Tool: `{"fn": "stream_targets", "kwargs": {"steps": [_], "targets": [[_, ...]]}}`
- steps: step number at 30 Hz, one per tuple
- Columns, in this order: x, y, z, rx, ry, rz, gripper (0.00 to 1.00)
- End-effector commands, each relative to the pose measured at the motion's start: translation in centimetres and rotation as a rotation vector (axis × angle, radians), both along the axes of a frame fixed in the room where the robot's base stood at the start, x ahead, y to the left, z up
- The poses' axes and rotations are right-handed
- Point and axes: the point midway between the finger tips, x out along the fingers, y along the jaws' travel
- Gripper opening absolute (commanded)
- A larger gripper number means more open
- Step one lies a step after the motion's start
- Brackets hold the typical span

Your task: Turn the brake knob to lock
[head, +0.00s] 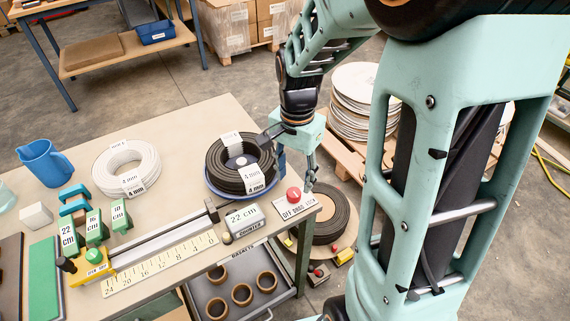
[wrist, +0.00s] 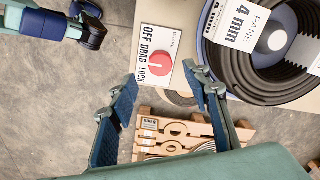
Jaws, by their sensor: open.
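The brake knob (head: 293,194) is a round red knob on a white plate (head: 296,207) marked OFF, DRAG, LOCK, at the right front corner of the bench. In the wrist view the knob (wrist: 159,63) lies just beyond the gap between my fingertips, with the plate (wrist: 147,42) under it. I cannot tell which mark the knob points to. My gripper (head: 311,176) is open and empty, close beside the knob on its right in the head view. In the wrist view its two blue-padded fingers (wrist: 161,76) are spread wide, and I see no contact with the knob.
A black coil (head: 240,165) labelled 4 mm sits on a blue turntable close left of my gripper. A pallet with stacked discs (head: 356,105) is behind the bench. A dark coil (head: 330,215) lies below the bench edge.

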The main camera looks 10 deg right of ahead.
Motion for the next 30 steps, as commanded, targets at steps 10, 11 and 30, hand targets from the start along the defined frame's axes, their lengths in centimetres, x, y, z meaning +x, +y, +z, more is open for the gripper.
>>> {"fn": "stream_targets", "kwargs": {"steps": [10,11,30], "targets": [[0.0,0.0,-5.1,-0.001,0.001,0.001,0.44],[0.0,0.0,-5.3,-0.001,0.001,0.001,0.44],[0.0,0.0,-5.5,-0.001,-0.001,0.001,0.11]]}}
